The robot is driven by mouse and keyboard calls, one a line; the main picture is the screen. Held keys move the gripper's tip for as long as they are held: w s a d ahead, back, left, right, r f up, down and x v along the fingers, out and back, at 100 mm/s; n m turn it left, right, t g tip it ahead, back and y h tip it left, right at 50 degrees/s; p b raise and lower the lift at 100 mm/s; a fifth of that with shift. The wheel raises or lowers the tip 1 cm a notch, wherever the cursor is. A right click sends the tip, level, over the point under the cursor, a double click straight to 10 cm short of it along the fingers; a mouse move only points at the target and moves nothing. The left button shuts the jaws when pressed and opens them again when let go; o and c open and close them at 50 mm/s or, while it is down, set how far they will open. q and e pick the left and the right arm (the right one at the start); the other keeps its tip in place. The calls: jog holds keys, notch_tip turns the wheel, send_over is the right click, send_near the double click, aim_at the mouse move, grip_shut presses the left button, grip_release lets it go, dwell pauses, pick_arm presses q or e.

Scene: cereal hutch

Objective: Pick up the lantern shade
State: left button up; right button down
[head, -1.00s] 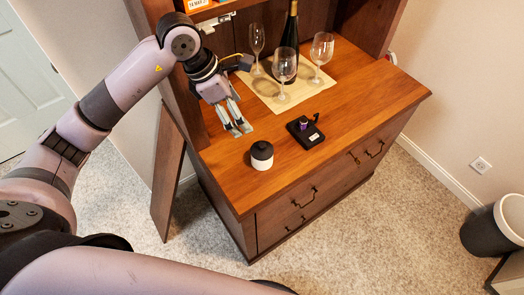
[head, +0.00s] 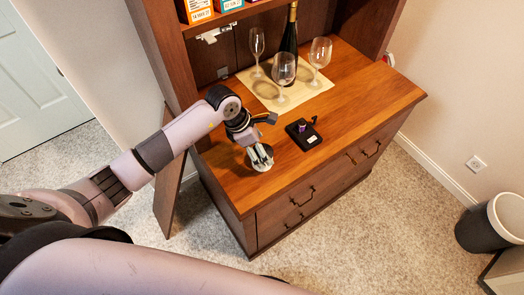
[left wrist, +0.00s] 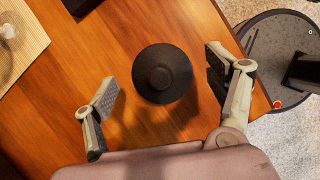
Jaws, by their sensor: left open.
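The lantern shade (left wrist: 162,73) appears in the left wrist view as a round black top with a small knob, standing on the wooden counter. My left gripper (left wrist: 160,76) is open above it, one finger on each side, with gaps showing between the fingers and the shade. In the head view my left gripper (head: 262,162) is over the shade and hides most of it. A black base with a small purple part (head: 303,131) sits on the counter to the right. My right gripper is not in view.
Behind, a pale mat (head: 263,88) holds several wine glasses and a dark bottle (head: 290,33). The hutch's side wall (head: 172,60) rises to the left, with boxes on a shelf (head: 215,22). The counter's right side (head: 375,90) is clear.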

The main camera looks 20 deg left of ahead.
pick_arm(q)
jog(key=shift+w+d+f, duration=0.15)
jog(key=shift+d+f, duration=0.05)
jog(key=shift+f, duration=0.35)
jog(key=shift+c, duration=0.5)
jog(key=c, duration=1.2)
jog(key=shift+r, duration=0.15)
